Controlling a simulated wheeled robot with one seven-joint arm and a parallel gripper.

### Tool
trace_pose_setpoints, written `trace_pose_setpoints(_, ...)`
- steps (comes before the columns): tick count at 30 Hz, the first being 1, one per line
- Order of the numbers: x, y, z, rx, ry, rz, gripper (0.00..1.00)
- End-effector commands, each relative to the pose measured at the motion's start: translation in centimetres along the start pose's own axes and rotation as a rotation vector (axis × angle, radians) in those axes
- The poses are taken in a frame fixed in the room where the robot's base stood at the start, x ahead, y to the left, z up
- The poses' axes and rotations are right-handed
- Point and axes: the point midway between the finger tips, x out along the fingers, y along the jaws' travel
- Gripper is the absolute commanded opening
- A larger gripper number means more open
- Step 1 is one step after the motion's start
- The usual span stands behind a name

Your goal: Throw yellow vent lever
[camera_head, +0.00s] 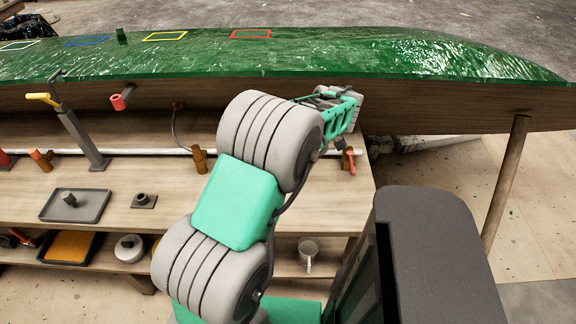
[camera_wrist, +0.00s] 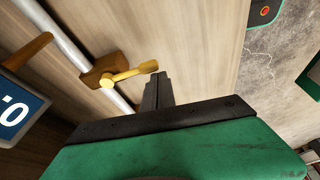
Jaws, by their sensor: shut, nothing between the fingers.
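In the wrist view, a yellow lever (camera_wrist: 128,75) is mounted on a brown block (camera_wrist: 103,70) on a pale pipe. The lever points right, its rounded free end close to my fingertips. In the head view, my gripper (camera_head: 342,144) is low under the hull's edge, partly hidden by my own arm. I cannot clearly make out this yellow lever there.
The green-covered hull (camera_head: 300,55) overhangs the wooden bench (camera_head: 130,215). A grey post (camera_head: 82,140) with a yellow handle (camera_head: 43,98) stands at left. A display (camera_wrist: 18,112) is at the wrist view's left.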

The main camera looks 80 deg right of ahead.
Motion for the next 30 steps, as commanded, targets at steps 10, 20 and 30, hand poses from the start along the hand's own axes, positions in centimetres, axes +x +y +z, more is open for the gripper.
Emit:
trace_pose_setpoints(10,0.0,0.0,0.0,0.001,0.0,0.0,0.0)
trace_pose_setpoints(20,0.0,1.2,-0.2,0.001,0.0,0.0,0.0)
trace_pose_setpoints(30,0.8,1.3,-1.7,-0.002,0.0,-0.001,0.0)
